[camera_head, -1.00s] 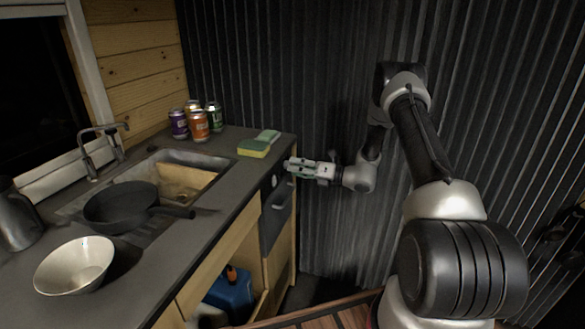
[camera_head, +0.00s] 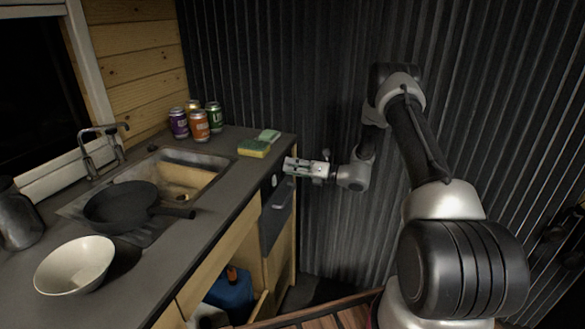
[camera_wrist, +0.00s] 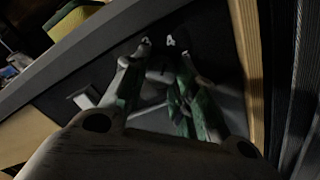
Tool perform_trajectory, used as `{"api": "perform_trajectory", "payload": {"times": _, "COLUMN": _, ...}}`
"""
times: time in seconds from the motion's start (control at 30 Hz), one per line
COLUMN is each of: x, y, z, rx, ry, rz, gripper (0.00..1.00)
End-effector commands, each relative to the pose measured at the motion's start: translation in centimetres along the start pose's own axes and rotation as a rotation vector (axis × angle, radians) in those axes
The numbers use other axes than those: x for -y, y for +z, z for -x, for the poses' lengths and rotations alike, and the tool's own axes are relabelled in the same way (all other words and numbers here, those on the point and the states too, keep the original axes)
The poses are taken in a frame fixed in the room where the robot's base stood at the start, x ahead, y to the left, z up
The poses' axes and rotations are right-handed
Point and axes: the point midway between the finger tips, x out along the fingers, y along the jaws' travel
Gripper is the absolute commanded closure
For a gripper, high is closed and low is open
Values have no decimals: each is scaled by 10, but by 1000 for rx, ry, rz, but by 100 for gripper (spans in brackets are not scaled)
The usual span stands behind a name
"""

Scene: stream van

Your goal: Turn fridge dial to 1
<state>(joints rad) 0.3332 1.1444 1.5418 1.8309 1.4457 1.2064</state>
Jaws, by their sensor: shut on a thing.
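The dark-fronted fridge (camera_head: 270,228) is built into the right end of the counter, with a pale handle (camera_head: 281,199) on its front. My gripper (camera_head: 287,165) is at the upper part of this front, just below the counter edge. In the wrist view my gripper (camera_wrist: 163,64) has its two fingers closed around the dark dial (camera_wrist: 158,76), which is mostly hidden in shadow between them. Small white marks (camera_wrist: 170,42) show beyond the fingertips; one looks like a 4. I cannot read the dial's setting.
A yellow and green sponge (camera_head: 254,149) lies on the counter (camera_head: 228,160) just left of my gripper. Several cans stand further back. A black pan (camera_head: 121,207) and a pale bowl (camera_head: 75,265) are to the left. A corrugated wall (camera_head: 330,100) stands close behind my arm.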

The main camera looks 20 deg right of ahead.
Motion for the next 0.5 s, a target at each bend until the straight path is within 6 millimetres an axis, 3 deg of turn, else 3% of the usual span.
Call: {"api": "perform_trajectory", "payload": {"times": 0.5, "x": 2, "y": 0, "z": 0, "rx": 0, "ry": 0, "rz": 335, "gripper": 96}}
